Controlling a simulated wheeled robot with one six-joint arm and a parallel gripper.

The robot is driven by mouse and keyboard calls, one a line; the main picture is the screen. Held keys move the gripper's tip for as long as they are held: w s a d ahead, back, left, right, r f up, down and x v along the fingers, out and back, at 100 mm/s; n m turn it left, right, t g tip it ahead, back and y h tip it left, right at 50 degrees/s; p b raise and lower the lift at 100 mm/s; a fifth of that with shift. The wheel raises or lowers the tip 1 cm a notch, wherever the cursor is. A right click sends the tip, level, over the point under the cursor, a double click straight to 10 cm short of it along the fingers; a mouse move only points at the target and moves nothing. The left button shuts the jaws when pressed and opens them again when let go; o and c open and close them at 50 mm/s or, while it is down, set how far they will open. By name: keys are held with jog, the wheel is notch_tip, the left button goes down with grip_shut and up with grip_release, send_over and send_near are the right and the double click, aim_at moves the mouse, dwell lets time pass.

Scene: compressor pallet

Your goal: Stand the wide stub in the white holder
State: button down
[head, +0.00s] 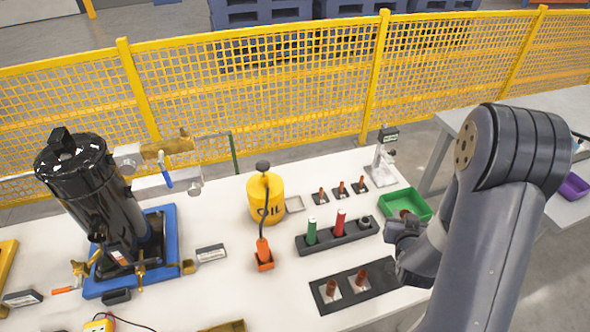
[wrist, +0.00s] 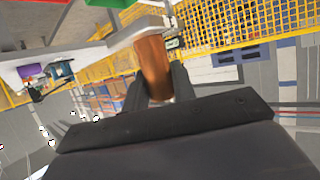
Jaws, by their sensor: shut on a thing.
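My gripper (wrist: 155,82) is shut on a copper-brown cylinder, the wide stub (wrist: 153,62), which sticks out beyond the fingers in the wrist view. In the head view my gripper (head: 400,230) is at the right end of the bench, in front of the green tray, and a brown end of the stub (head: 405,213) shows just above it. A black plate (head: 342,303) lies to the left of and below my gripper. On it are white square holders (head: 324,297), two of which show, each with a brown stub. My arm may hide the plate's right end.
A black rack (head: 340,240) with a green and a red cylinder stands left of my gripper. The green tray (head: 424,208) is just behind it. Small dark bases with thin copper pieces (head: 340,190), a white stand (head: 383,170) and a yellow oil can (head: 264,200) are farther back.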

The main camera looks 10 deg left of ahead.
notch_tip(320, 180, up, 3)
jog(key=shift+f+p, duration=0.1)
jog(key=shift+p, duration=0.95)
jog(key=w+a+n+g+y, duration=0.2)
jog(key=w+a+n+y, duration=0.25)
jog(key=a, duration=0.55)
jog(key=w+a+n+g+y, duration=0.25)
jog(key=a+n+y, duration=0.25)
jog(key=a, duration=0.5)
jog(key=s+a+f+n+g+y, duration=0.2)
jog(key=a+n+g, duration=0.2)
jog(key=a, duration=0.2)
jog(key=s+a+f+n+g+y, duration=0.2)
jog(key=a+f+n+g, duration=0.1)
jog(key=a+n+g, duration=0.2)
jog(key=shift+a+b, duration=0.35)
jog(key=shift+a, duration=0.9)
jog(key=shift+g, duration=0.25)
